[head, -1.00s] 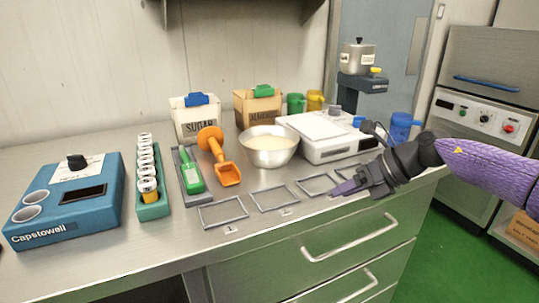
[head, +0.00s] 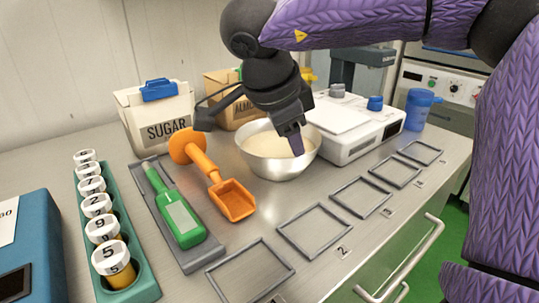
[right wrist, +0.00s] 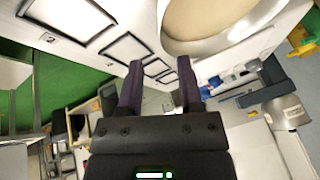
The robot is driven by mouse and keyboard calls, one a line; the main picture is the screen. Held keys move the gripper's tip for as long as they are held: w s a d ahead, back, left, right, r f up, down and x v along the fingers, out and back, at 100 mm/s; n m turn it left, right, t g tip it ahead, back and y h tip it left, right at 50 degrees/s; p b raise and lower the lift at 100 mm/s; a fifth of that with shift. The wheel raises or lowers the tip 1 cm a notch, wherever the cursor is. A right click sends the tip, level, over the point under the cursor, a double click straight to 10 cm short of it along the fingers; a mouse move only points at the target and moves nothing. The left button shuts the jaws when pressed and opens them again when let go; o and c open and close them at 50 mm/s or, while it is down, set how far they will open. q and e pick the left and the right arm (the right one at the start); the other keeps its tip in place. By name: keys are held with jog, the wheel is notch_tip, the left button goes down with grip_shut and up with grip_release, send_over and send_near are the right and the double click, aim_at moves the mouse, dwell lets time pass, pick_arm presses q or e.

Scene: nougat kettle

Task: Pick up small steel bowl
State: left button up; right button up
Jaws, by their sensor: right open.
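The small steel bowl (head: 277,172) holds a pale cream-coloured content and stands upright on the steel counter, between the orange scoop and the white scale. My right gripper (head: 294,140) is in front of the bowl's right part in the head view, pointing down, and hides some of its rim. In the right wrist view the gripper's two purple fingers (right wrist: 160,85) are apart with nothing held between them. The bowl (right wrist: 243,28) shows beyond the fingertips there, at the top. I cannot tell whether a finger touches it. My left gripper is not in view.
The white scale (head: 352,140) stands close right of the bowl. The orange scoop (head: 232,200) lies left, beside a green-handled tool (head: 180,218) on a grey tray. The sugar bin (head: 160,125) is behind. Empty square frames (head: 250,272) line the counter's front.

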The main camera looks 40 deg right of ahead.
aim_at(296, 160)
jog(key=b+x, duration=0.1)
jog(key=x, duration=0.1)
jog(key=b+x, duration=0.1)
jog(key=x, duration=0.1)
jog(key=b+x, duration=0.1)
jog(key=x, duration=0.1)
jog(key=shift+w+f, duration=0.35)
jog(key=shift+f, duration=0.15)
jog(key=shift+d+f, duration=0.1)
jog(key=shift+d, duration=0.05)
jog(key=shift+r, duration=0.2)
jog(key=shift+c, duration=0.4)
jog(key=c, duration=0.5)
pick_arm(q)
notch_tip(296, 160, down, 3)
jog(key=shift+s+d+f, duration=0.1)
pick_arm(e)
grip_shut()
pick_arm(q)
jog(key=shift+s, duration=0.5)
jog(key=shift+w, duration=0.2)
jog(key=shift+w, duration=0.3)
